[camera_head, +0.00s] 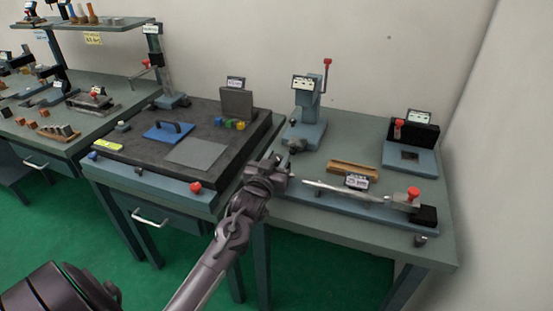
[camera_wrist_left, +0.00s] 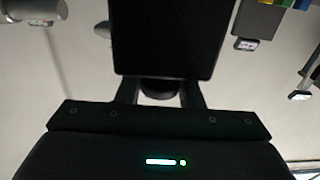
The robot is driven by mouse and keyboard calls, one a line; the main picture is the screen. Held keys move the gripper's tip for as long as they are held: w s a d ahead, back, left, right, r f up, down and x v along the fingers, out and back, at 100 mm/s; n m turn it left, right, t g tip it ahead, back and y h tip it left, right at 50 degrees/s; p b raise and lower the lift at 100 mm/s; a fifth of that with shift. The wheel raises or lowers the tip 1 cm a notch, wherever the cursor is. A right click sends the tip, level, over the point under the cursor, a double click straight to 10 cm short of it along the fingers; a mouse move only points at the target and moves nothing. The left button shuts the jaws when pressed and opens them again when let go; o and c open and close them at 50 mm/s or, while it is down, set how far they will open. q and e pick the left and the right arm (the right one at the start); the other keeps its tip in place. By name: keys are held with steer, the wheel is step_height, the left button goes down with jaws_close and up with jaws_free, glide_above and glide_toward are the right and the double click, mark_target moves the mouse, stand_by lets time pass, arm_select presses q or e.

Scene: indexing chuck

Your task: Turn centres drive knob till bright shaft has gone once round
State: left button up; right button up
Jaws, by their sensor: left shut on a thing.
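The bright shaft (camera_head: 345,191) lies between centres on a long blue-grey base (camera_head: 345,218) on the right-hand bench. Its right end is by a red-handled lever (camera_head: 413,193) and a black block (camera_head: 425,215). My left gripper (camera_head: 283,176) is at the left end of this fixture and hides the drive end in the head view. In the left wrist view, a dark rounded knob (camera_wrist_left: 158,88) sits between its two fingers, in front of a large black block (camera_wrist_left: 170,35). The gripper is shut on this knob. My right gripper is not in view.
A wooden tray (camera_head: 352,170) and a label card (camera_head: 357,182) are just behind the shaft. A lever press (camera_head: 306,125) stands behind my gripper. A blue-based fixture (camera_head: 410,158) is at back right. A dark plate (camera_head: 240,135) with blocks lies to the left.

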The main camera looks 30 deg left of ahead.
arm_select(q)
steer(key=n+g+y, duration=0.1)
steer(key=n+y, duration=0.1)
steer(key=y, duration=0.1)
steer(key=shift+r, duration=0.1)
steer(key=shift+n+y, duration=0.3)
steer(key=shift+y, duration=0.1)
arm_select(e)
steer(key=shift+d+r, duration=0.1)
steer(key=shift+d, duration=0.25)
arm_select(q)
steer(key=o, duration=0.9)
steer(key=shift+o, duration=0.2)
